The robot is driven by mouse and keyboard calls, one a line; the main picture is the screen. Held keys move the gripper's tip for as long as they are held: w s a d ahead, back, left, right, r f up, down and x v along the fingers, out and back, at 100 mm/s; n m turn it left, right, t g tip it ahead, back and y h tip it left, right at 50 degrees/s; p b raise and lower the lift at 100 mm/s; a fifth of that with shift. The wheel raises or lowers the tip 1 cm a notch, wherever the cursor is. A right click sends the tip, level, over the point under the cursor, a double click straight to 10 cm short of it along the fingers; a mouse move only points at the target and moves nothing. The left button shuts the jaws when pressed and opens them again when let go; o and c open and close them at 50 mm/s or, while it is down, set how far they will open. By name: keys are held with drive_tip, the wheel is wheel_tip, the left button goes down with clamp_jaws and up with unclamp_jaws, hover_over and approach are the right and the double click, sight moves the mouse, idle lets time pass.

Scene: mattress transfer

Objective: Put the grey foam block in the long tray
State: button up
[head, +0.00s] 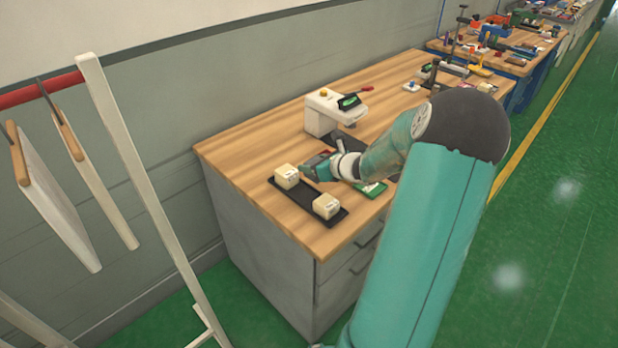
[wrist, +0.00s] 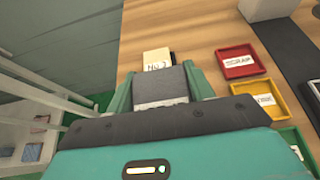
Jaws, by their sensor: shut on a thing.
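The long tray (head: 305,200) is black and lies near the front left of the wooden bench in the head view. A cream block (head: 287,176) stands at its far end and another cream block (head: 326,206) at its near end. My gripper (head: 312,172) is over or beside the tray, between the two blocks in the picture. In the wrist view my gripper (wrist: 161,90) is shut on the grey foam block (wrist: 160,87), with a green finger on each side. A cream block marked "No." (wrist: 157,61) shows just beyond it.
A red tray (wrist: 237,61) labelled scrap, a yellow tray (wrist: 259,101) and a green tray (wrist: 296,141) lie to the right of my gripper. A white rack (head: 150,190) stands left of the bench.

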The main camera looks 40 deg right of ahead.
sight(309, 177)
drive_tip(key=shift+w+a+f, duration=0.1)
drive_tip(key=shift+a+f, duration=0.4)
drive_tip(key=shift+f, duration=0.15)
drive_tip(key=shift+w+a+f, duration=0.1)
drive_tip(key=shift+a+f, duration=0.05)
drive_tip(key=shift+f, duration=0.75)
drive_tip(key=shift+a+f, duration=0.1)
drive_tip(key=shift+f, duration=0.75)
drive_tip(key=shift+f, duration=0.6)
drive_tip(key=o, duration=1)
drive_tip(key=shift+c, duration=0.2)
